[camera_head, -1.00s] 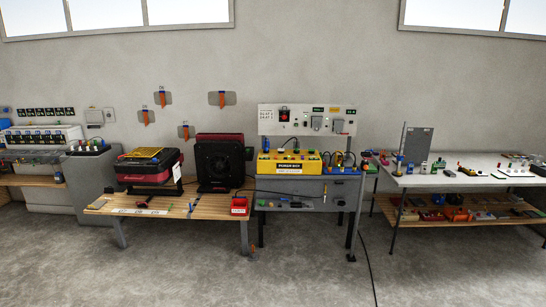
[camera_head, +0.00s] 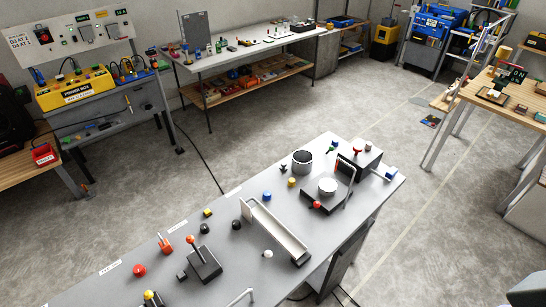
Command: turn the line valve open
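No part in view is clearly labelled as the line valve. Which of these, if any, is the valve I cannot tell. Neither of my grippers is in view.
The grey bench also holds a long channel (camera_head: 275,230), a round cup (camera_head: 303,161) and several coloured knobs. A yellow power box (camera_head: 75,90) stands on a bench at the left. Open concrete floor (camera_head: 290,100) lies between the benches. A black cable crosses it.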

